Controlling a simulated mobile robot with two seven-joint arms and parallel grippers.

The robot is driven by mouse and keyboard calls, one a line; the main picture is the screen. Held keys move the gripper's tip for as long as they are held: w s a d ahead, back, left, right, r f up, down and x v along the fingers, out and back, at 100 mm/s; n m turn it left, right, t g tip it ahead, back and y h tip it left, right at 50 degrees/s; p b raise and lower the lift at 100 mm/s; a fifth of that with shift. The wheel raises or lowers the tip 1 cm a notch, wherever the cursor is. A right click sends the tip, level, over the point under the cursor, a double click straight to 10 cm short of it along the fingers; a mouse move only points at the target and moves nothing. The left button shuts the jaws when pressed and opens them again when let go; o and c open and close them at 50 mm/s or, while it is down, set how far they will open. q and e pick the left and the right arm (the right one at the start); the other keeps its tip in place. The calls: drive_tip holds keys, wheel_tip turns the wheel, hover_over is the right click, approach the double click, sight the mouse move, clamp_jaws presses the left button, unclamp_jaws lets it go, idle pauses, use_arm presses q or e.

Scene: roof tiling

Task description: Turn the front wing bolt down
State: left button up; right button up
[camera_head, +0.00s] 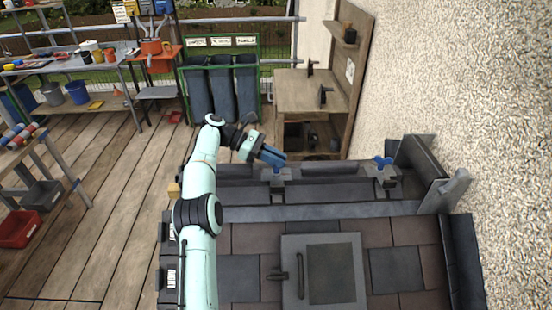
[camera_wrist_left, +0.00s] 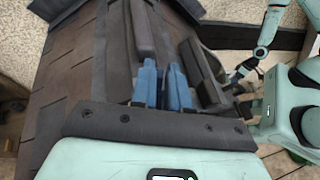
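A blue wing bolt (camera_head: 383,162) stands upright on a grey clamp near the right end of the roof's ridge. A second blue piece (camera_head: 277,169), seemingly another wing bolt, shows on a clamp further left, just below my left fingertips. My left gripper (camera_head: 273,156) reaches over the ridge from the left, its blue fingers pointing right and down. In the left wrist view its two fingers (camera_wrist_left: 164,82) stand a narrow gap apart, with nothing visible between them. Whether they touch the near bolt cannot be told.
The tiled roof (camera_head: 254,238) with a grey hatch (camera_head: 325,270) lies below the ridge. A wooden shelf unit (camera_head: 325,92) and the rough wall (camera_head: 455,90) bound the right. A green rack (camera_head: 221,85) stands behind; the wooden deck at left has free room.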

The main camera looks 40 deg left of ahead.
use_arm(q)
drive_tip(key=shift+o, duration=1.4)
drive_tip(key=shift+r, duration=0.35)
drive_tip(key=shift+f, duration=0.25)
drive_tip(key=shift+n+t, duration=0.3)
drive_tip(key=shift+t, duration=0.1)
